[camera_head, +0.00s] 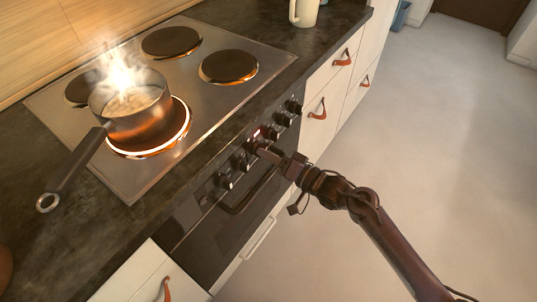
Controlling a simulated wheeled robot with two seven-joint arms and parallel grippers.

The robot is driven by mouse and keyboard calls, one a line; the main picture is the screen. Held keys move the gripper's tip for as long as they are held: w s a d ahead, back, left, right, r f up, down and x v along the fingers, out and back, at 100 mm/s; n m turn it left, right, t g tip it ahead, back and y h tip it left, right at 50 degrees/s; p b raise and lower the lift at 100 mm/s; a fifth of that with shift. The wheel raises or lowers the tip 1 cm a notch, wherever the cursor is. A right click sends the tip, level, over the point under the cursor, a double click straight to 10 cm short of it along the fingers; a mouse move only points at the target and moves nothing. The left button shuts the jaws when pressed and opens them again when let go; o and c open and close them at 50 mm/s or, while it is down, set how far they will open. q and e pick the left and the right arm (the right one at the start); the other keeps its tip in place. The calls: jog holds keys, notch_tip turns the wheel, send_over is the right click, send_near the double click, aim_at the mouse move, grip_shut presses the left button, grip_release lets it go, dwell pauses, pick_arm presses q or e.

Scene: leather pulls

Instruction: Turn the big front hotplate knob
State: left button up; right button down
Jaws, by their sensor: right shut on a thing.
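The big front hotplate (181,128) glows orange under a steaming pot (138,121). A row of dark knobs runs along the stove's front panel, with one knob (225,181) at the near end and another (283,119) toward the far end. My right gripper (262,148) is at the middle of this row, its fingers shut on one knob, which they largely hide. A small reddish light shows beside it. I cannot tell the knob's angle. My left gripper is not in view.
The pot's long handle (78,163) sticks out over the dark counter (60,225) toward the near left. The oven handle (246,196) runs below the knobs, under my right gripper. White drawers (322,104) with leather pulls stand beyond the stove. The floor (430,140) at right is clear.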

jog(key=n, duration=0.3)
jog(key=shift+n, duration=1.9)
jog(key=n+b, duration=0.1)
jog(key=n, duration=0.1)
jog(key=shift+n, duration=0.4)
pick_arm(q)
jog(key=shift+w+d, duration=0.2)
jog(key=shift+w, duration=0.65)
pick_arm(e)
jog(key=shift+n, duration=0.6)
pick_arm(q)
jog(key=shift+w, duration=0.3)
